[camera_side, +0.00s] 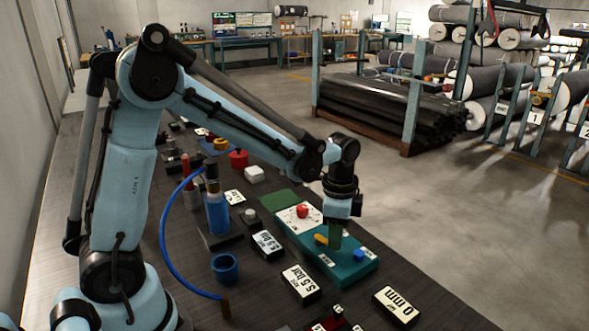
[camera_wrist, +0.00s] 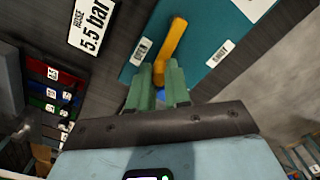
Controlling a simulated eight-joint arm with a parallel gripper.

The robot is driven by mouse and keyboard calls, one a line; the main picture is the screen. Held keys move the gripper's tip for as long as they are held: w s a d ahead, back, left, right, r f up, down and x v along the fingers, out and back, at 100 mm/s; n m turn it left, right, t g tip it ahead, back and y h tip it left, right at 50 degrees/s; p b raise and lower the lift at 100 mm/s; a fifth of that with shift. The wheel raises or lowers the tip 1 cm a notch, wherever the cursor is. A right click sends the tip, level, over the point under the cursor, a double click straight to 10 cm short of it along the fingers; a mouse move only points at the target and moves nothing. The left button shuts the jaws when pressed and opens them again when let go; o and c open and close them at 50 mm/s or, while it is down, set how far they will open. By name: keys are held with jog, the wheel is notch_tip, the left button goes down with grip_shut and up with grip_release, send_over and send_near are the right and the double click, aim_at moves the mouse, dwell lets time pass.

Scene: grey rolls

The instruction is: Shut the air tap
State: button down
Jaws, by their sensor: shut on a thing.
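The air tap is a yellow lever (camera_wrist: 172,42) on a teal board (camera_wrist: 205,20). In the wrist view its free end points down, slightly left, between my green fingers. My gripper (camera_wrist: 161,80) is shut on that end. A label that seems to read OPEN (camera_wrist: 141,51) lies close left of the lever. A SHUT label (camera_wrist: 220,53) lies farther to its right. In the side view the yellow lever (camera_side: 321,239) shows beside my gripper (camera_side: 335,240), which points down at the teal board (camera_side: 345,273). The gripped end is partly hidden by the fingers.
The board also carries a red knob (camera_side: 302,211) on a white plate and a blue knob (camera_side: 358,255). Pressure signs (camera_side: 301,284) stand nearby on the dark bench. A blue hose (camera_side: 163,235) curves at the left, near a blue cup (camera_side: 224,267).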

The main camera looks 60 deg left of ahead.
jog(key=n, duration=0.1)
jog(key=w+n, duration=0.1)
jog(key=n, duration=0.1)
jog(key=shift+w+a+n, duration=0.25)
jog(key=shift+a+n, duration=0.05)
jog(key=n, duration=0.1)
jog(key=w+n, duration=0.1)
jog(key=n, duration=0.1)
jog(key=a+n, duration=0.1)
jog(key=shift+w+a+n, duration=0.1)
jog(key=shift+w+n, duration=0.15)
jog(key=shift+n, duration=0.05)
jog(key=n, duration=0.1)
jog(key=a+n, duration=0.1)
jog(key=n, duration=0.2)
jog(key=shift+w+a, duration=0.3)
jog(key=shift+w, duration=0.1)
jog(key=shift+w+a+n, duration=0.1)
jog(key=shift+a+n, duration=0.3)
jog(key=shift+n, duration=0.6)
jog(key=shift+a+n, duration=0.35)
jog(key=shift+n, duration=0.65)
jog(key=c, duration=1.1)
grip_release()
notch_tip(320, 180, up, 12)
jog(key=shift+r, duration=0.1)
